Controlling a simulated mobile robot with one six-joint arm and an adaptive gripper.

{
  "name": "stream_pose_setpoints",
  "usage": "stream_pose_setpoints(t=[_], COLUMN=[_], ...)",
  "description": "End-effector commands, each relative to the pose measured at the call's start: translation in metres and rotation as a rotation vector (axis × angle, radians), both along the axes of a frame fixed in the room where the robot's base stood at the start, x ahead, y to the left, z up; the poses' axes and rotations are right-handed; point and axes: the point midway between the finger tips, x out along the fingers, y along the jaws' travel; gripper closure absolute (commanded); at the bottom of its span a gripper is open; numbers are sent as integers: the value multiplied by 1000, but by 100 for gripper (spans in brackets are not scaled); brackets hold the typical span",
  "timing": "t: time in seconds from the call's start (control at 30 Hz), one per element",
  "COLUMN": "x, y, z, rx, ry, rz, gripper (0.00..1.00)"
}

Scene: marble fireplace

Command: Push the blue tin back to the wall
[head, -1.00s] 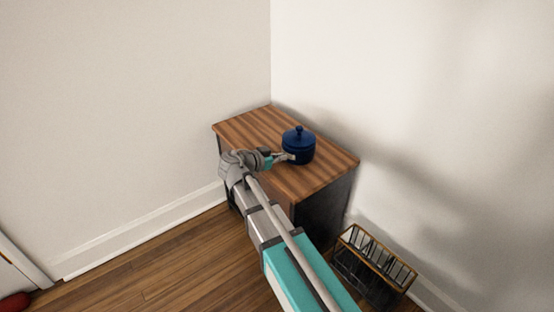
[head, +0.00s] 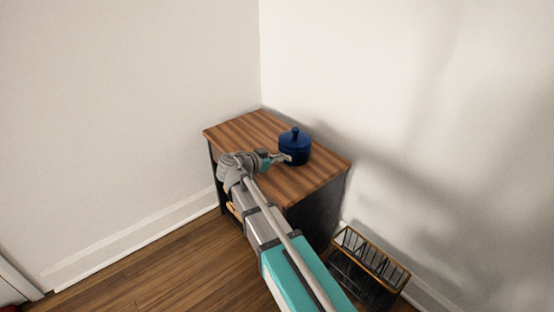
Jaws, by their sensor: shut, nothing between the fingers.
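The blue tin (head: 295,146), a round lidded pot with a knob on top, stands upright on the wooden top of a small cabinet (head: 240,131). It is near the cabinet's back edge, beside the right-hand wall (head: 400,90). A narrow gap to the wall seems to show, but I cannot tell its size. My gripper (head: 286,158) is shut and empty, with its tips at the tin's lower left side. They look to be touching the tin or very close to it.
A dark wire basket with a wooden rim (head: 370,258) stands on the floor right of the cabinet. The left part of the cabinet top is bare. Wooden floor (head: 150,275) is open at the left, and a second wall (head: 130,110) meets the right one behind the cabinet.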

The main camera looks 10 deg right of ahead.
Motion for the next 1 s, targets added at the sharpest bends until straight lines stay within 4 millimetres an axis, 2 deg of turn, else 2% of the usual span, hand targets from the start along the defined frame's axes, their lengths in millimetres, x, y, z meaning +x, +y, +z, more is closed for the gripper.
stream_pose_setpoints(t=[0.6, 1.0], x=[7, 1], y=[-10, -3], z=[0, 0], rx=[-1, -2], ry=[-1, -1], rz=[0, -2], gripper=[100, 100])
